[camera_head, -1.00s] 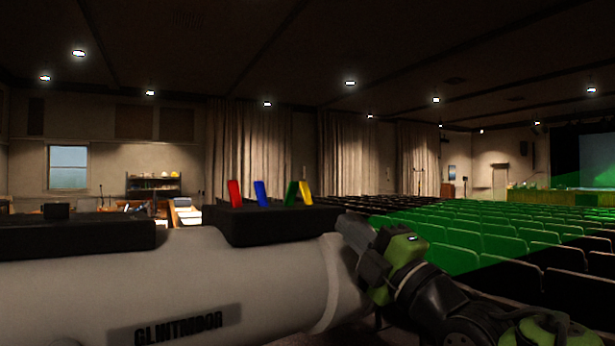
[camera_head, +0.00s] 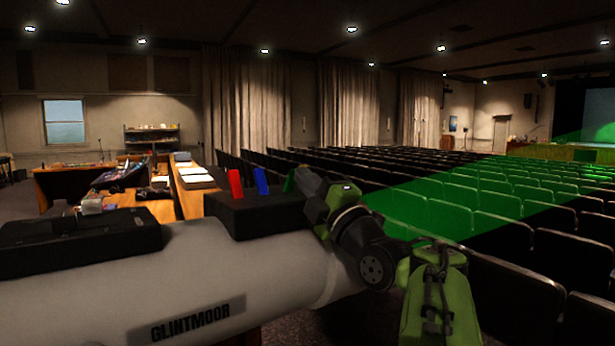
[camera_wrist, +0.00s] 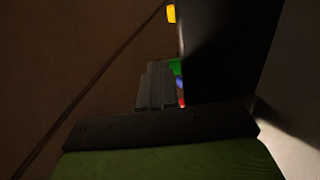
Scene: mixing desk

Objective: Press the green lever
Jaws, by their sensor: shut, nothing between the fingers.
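The green lever (camera_head: 289,181) stands on the black lever box (camera_head: 262,217), right of the blue lever (camera_head: 261,181) and the red lever (camera_head: 236,183); my arm partly hides it. In the wrist view the green lever (camera_wrist: 175,67) shows as a small patch beside the fingertips, with the yellow lever (camera_wrist: 171,13) farther off. The yellow lever is hidden in the head view. My gripper (camera_wrist: 157,68) is shut and empty, close to the green lever; I cannot tell whether they touch. In the head view its fingers are hardly visible against the box.
The lever box sits on a large pale cylinder (camera_head: 150,285) marked GLINTMOOR. Another black box (camera_head: 75,240) is at its left end. Rows of seats (camera_head: 440,210) fill the right. A wooden desk (camera_head: 190,195) with papers stands behind.

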